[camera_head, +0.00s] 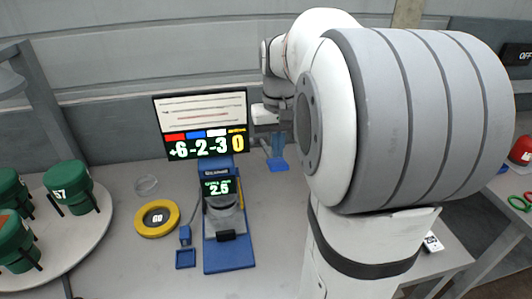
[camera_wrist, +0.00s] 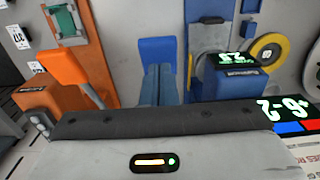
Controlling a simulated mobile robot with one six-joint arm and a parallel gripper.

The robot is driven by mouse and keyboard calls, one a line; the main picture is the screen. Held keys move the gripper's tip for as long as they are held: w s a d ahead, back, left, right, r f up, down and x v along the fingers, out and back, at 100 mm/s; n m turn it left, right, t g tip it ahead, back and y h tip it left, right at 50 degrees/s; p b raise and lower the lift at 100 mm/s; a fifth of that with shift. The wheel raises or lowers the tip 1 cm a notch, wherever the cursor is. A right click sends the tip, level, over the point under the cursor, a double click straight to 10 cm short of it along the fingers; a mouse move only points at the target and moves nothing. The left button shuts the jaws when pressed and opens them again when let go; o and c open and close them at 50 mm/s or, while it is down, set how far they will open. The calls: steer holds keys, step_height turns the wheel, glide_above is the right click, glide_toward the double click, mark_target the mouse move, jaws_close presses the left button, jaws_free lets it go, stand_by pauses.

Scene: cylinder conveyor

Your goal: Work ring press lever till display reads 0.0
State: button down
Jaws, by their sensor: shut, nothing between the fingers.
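The blue ring press (camera_head: 229,255) stands on the table in the head view, and its upper body shows in the wrist view (camera_wrist: 225,82). A grey round part sits below the display, with a black block (camera_head: 227,236) in front.
A board (camera_head: 203,125) reading +6 -2 -3 0 stands behind the press. A yellow ring (camera_head: 157,218) lies left of it. Green cylinders (camera_head: 70,188) stand on a round table at left. The wrist view shows an orange machine (camera_wrist: 80,75). My arm hides the right middle.

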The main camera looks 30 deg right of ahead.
steer(key=shift+f, duration=0.1)
steer(key=shift+f+b, duration=4.5)
steer(key=shift+f, duration=1.65)
step_height(320, 180, up, 16)
steer(key=p, duration=1.2)
steer(key=shift+f, duration=0.15)
steer(key=shift+f, duration=0.1)
steer(key=s+a+f+n+t+b, duration=0.3)
steer(key=s+a+f, duration=0.5)
steer(key=s+a, duration=0.5)
steer(key=shift+a+f, duration=0.15)
steer(key=shift+a, duration=0.1)
